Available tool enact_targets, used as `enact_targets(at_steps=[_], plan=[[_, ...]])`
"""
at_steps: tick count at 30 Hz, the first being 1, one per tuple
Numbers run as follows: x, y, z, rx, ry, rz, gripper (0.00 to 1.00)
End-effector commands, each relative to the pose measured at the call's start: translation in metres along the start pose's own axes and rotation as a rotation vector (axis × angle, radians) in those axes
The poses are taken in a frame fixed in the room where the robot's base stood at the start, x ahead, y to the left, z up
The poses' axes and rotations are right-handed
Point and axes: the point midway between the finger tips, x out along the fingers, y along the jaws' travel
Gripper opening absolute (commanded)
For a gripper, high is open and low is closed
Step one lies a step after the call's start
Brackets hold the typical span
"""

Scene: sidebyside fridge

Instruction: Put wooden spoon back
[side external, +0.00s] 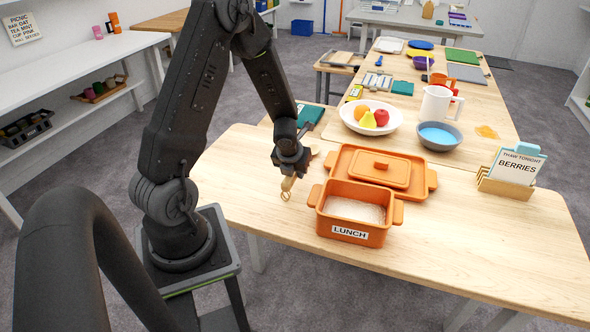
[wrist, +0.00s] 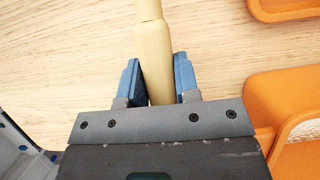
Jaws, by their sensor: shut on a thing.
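My gripper (side external: 291,170) is at the left of the table, pointing down, left of the orange lunch box. It is shut on a pale wooden spoon (side external: 287,185), whose lower end points toward the tabletop. I cannot tell whether it touches the table. In the wrist view, the wooden spoon's handle (wrist: 152,45) runs between the two blue fingers of my gripper (wrist: 158,78). The rest of the spoon is out of that view or hidden.
The open orange box (side external: 352,232) marked LUNCH holds white grains. Its orange lid (side external: 415,188) lies behind it. A fruit bowl (side external: 347,118), a blue-grey bowl (side external: 455,143), a white pitcher (side external: 436,104) and a card holder (side external: 505,188) stand beyond. The front right table is clear.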

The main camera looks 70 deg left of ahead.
Motion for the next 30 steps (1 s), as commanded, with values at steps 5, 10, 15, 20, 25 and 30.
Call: enact_targets(at_steps=[5,10,15,20,25,30], plan=[[0.000,0.000,0.000,-0.001,0.000,0.000,0.40],[0.000,0.000,0.000,-0.001,0.000,0.000,0.55],[0.000,0.000,0.000,-0.001,0.000,0.000,0.55],[0.002,0.000,-0.001,0.000,0.000,0.000,0.55],[-0.007,0.000,-0.001,-0.004,-0.003,0.000,0.55],[-0.028,0.002,-0.002,-0.005,-0.004,0.000,0.55]])
